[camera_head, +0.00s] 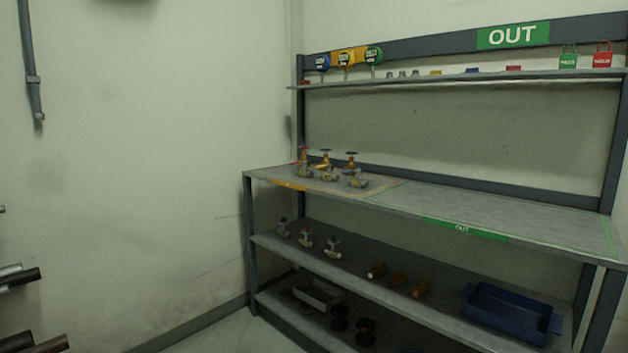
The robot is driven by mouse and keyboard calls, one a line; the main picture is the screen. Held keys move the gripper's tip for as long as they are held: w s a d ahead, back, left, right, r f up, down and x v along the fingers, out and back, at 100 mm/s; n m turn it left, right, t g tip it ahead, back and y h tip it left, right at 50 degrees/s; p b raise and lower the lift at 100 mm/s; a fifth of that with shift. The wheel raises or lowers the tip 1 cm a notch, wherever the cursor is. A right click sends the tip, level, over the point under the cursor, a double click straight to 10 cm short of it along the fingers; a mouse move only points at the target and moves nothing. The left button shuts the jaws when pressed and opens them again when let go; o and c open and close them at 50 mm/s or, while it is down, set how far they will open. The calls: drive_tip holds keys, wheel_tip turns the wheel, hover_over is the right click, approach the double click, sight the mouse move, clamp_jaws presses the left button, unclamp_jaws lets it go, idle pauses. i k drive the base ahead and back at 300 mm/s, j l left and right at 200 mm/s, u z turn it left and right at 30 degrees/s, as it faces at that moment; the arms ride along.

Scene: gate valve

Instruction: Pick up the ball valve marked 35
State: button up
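Several small valves stand in a group at the left end of the bench top (480,210). At the back are brass valves with handwheels, one with a blue wheel (325,158) and one with a dark wheel (351,161). In front are silver valves, one in the middle (327,174) and one at right (358,181). More valves (306,238) stand on the shelf below. Any markings are too small to read, so I cannot tell which is 35. My gripper is not in view.
The bench top is clear on the right, by the green label (465,230). The top shelf holds round gauges (345,59) and padlocks (602,56). Lower shelves hold brass fittings (398,279), a blue tray (508,317) and a grey tray (318,294). Dark pipes (20,279) jut in at left.

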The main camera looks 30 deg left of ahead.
sight(305, 171)
drive_tip(key=u, duration=1.1)
